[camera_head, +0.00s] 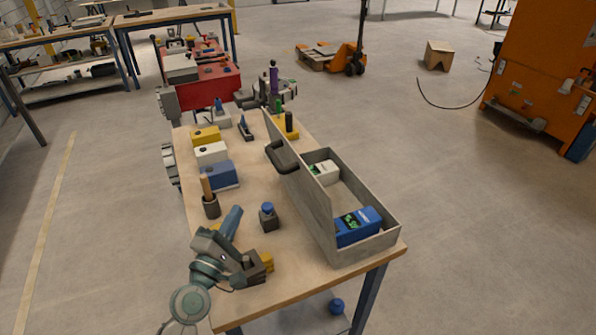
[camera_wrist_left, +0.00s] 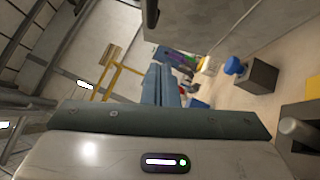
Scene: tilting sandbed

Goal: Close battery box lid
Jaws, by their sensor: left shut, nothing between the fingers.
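The grey battery box (camera_head: 385,240) stands at the right edge of the wooden table. Its lid (camera_head: 312,190) stands up steeply along the box's left side, so the box is open. A black handle (camera_head: 283,156) is on the lid's left face. A blue battery (camera_head: 357,226) and a white one (camera_head: 324,172) are inside. My left gripper (camera_head: 237,211) is shut and empty, left of the lid and apart from it. Its blue-grey fingers (camera_wrist_left: 158,72) show together in the left wrist view, with the grey lid (camera_wrist_left: 215,20) above them. My right gripper is not in view.
A dark block with a blue knob (camera_head: 268,217) stands between my left gripper and the lid. A cup holding a wooden handle (camera_head: 210,205) and blue, white and yellow boxes (camera_head: 212,153) line the table's left side. A dark-and-yellow item (camera_head: 266,262) is near the front.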

